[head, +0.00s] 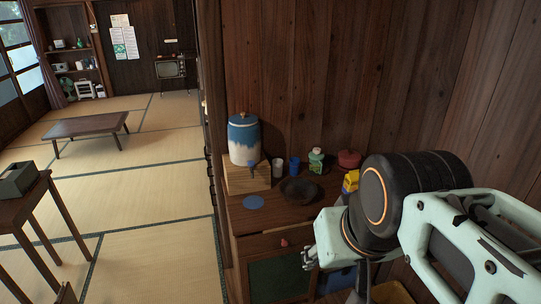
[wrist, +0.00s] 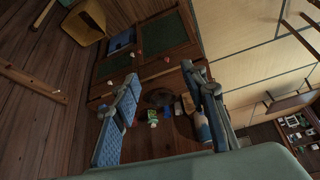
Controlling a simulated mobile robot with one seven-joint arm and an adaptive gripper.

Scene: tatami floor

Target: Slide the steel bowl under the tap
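The steel bowl (head: 298,190) looks dark and stands upright on the wooden cabinet top. It also shows in the wrist view (wrist: 160,97), seen between my fingers but well beyond them. A blue-and-white water crock (head: 243,138) sits on a wooden stand left of the bowl, with its small tap (head: 252,164) at the front. A flat blue disc (head: 253,202) lies on the top in front of the stand, left of the bowl. My gripper (head: 308,257) is in front of the cabinet, apart from the bowl. In the wrist view its fingers (wrist: 160,76) are spread wide and empty.
Behind the bowl stand a white cup (head: 278,167), a blue cup (head: 294,166) and a green bottle (head: 316,160). A red pot (head: 349,158) and a yellow box (head: 350,180) are to its right. The cabinet top between bowl and disc looks clear.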

